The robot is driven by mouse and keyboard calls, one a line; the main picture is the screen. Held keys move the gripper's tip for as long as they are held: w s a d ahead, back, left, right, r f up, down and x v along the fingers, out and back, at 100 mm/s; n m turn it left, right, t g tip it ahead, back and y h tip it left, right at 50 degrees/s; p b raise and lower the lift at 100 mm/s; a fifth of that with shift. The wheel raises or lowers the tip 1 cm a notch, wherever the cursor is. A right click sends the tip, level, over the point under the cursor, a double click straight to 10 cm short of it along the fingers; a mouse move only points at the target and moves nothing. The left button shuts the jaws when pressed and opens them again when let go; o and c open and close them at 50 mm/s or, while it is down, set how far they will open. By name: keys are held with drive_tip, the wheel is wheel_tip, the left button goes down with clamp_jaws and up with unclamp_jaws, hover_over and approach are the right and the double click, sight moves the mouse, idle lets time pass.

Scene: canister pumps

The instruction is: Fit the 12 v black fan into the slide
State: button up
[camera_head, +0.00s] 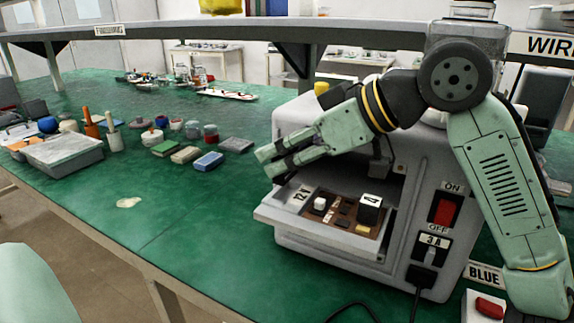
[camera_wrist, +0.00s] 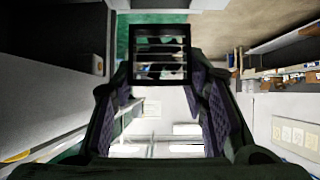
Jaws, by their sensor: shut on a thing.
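My gripper (camera_head: 272,162) is shut on the black fan (camera_wrist: 160,30), a square open frame with bars across it. In the wrist view the fan sits between the fingertips of the gripper (camera_wrist: 160,78). In the head view I cannot make out the fan apart from the dark finger parts. The slide (camera_head: 285,213) is a pale tray standing out from the front of the grey machine, with a "12 V" label at its left. My gripper is above and to the left of the slide, apart from it.
The machine (camera_head: 420,180) has a red switch (camera_head: 446,208) and a plugged cable. Small boxes and jars stand left. The green table (camera_head: 190,220) front is mostly clear.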

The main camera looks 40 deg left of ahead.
sight(287, 173)
drive_tip(key=shift+f, duration=1.75)
drive_tip(key=shift+f, duration=0.2)
drive_tip(key=o, duration=1.1)
drive_tip(key=shift+r, duration=0.1)
drive_tip(key=shift+r, duration=0.2)
drive_tip(key=v, duration=1.2)
drive_tip(key=shift+b, duration=0.4)
